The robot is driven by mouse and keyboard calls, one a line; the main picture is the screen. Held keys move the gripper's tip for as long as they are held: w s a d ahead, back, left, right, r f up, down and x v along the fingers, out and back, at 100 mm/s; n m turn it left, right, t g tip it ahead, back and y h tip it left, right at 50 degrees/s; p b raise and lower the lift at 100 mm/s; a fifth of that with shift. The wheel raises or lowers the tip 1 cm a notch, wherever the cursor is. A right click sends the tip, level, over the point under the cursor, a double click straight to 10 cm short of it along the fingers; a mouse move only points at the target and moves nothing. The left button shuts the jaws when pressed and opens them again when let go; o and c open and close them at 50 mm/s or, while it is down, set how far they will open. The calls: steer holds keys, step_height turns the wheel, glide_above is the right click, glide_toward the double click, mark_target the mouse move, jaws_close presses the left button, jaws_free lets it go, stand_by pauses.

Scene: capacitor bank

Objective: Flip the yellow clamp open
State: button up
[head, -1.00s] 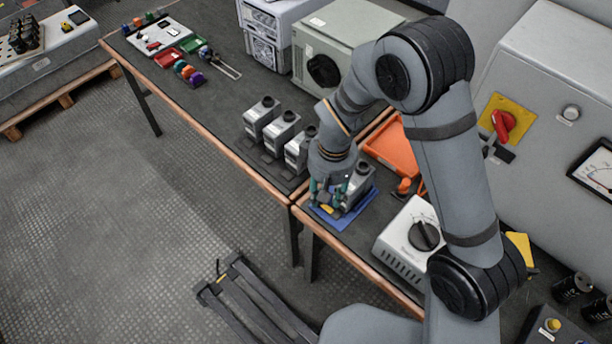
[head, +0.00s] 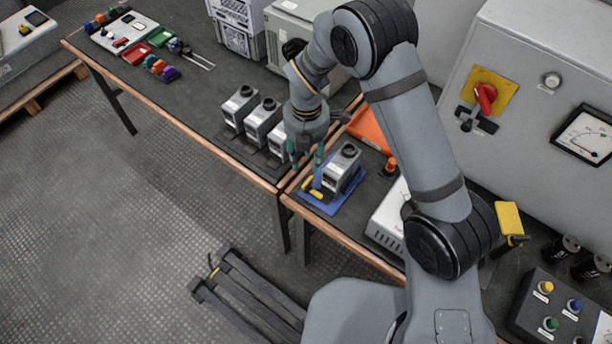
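The yellow clamp (head: 312,188) lies at the front left of a blue plate (head: 325,207), beside a grey box-shaped unit (head: 341,172) with a black round top. It is small here, and I cannot tell its exact angle. My gripper (head: 306,172) points down at the left of the grey unit, just above and behind the clamp. Its two teal fingers stand apart with nothing seen between them. The right fingertip is close to the clamp; I cannot tell whether they touch.
Similar grey units (head: 262,122) stand in a row to the left, the nearest partly behind my gripper. An orange tray (head: 371,129) lies behind the plate. A white box (head: 388,222) stands to the right. The table's wooden front edge runs close by the plate.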

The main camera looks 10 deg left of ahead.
steer(key=p, duration=0.1)
glide_above(313, 189)
steer(key=a, duration=0.2)
step_height(313, 189, down, 10)
steer(key=shift+w+r, duration=0.15)
steer(key=shift+r, duration=0.05)
steer(key=c, duration=0.3)
jaws_close()
